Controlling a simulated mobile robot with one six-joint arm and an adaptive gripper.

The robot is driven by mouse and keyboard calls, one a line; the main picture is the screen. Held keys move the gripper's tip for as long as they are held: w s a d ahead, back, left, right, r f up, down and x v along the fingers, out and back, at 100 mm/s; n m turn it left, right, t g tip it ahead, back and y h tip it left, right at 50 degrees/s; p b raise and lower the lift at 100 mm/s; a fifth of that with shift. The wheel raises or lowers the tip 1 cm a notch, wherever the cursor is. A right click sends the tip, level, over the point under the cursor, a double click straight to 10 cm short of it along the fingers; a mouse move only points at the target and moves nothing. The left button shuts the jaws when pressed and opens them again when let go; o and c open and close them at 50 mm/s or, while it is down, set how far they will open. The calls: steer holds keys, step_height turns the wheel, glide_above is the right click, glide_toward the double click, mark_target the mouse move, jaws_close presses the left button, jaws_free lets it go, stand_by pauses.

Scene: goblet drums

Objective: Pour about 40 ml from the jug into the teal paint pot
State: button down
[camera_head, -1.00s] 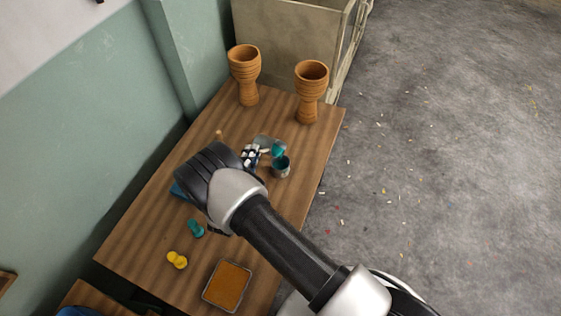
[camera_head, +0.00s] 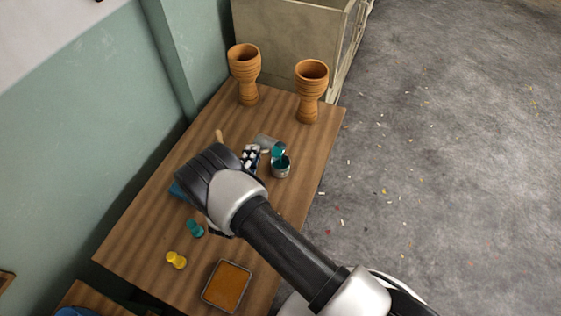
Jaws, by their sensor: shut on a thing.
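The jug (camera_head: 266,141) is a small grey vessel, tipped on its side with its mouth to the right. Teal liquid (camera_head: 278,150) shows at its mouth, just above the paint pot. The teal paint pot (camera_head: 281,172) is a small grey metal can standing upright on the table, with teal inside. My gripper (camera_head: 253,155) is shut on the jug, left of the pot. My wrist hides part of the grip, and the pot's fill level is hard to read.
Two brown goblet drums (camera_head: 244,70) (camera_head: 311,85) stand at the table's far end. Teal (camera_head: 195,229) and yellow (camera_head: 176,260) small objects and an orange-brown tray (camera_head: 227,286) lie nearer. A blue thing (camera_head: 177,191) is partly hidden by my wrist. The table's right edge is close to the pot.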

steer(key=shift+s+d+f+m+b, duration=0.1)
steer(key=shift+d+f+m+b, duration=0.05)
steer(key=shift+m+b, duration=0.15)
stand_by(0.6)
steer(key=n, duration=0.1)
steer(key=a+n+g, duration=0.1)
steer(key=n, duration=0.1)
steer(key=w+n+g, duration=0.1)
steer(key=shift+w+a+f+n, duration=0.1)
steer(key=shift+a+f+n, duration=0.1)
steer(key=shift+a+n, duration=0.2)
stand_by(0.6)
steer(key=shift+f+h+b, duration=0.2)
steer(key=shift+h+b, duration=0.1)
steer(key=shift+w+n, duration=0.15)
steer(key=shift+n, duration=0.25)
steer(key=shift+a, duration=0.1)
